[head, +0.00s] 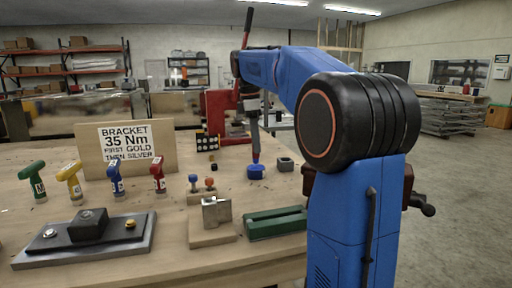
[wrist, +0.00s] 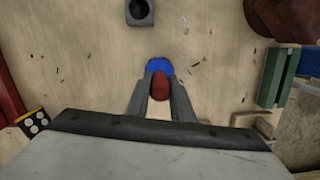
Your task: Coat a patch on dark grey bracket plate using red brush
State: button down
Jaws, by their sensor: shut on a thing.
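The dark grey bracket plate (head: 112,239) lies at the front left of the table in the head view. A dark block sits on its middle, with a silver bolt and a gold bolt beside it. My gripper (head: 254,138) points down at the table's right part, shut on the red brush (wrist: 160,84). In the wrist view the brush's red end shows between the two fingers (wrist: 160,98). The blue pot (head: 256,172) is directly below the brush and also shows in the wrist view (wrist: 158,66). Whether the bristles are inside the pot I cannot tell.
Several coloured drivers (head: 74,190) stand before a sign board (head: 127,152). A wooden block with a metal piece (head: 215,212) and a green holder (head: 275,222) are at the front. A grey square holder (head: 285,164) stands beside the pot. A red press (head: 218,112) is behind.

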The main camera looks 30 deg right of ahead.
jog(key=shift+r, duration=2.65)
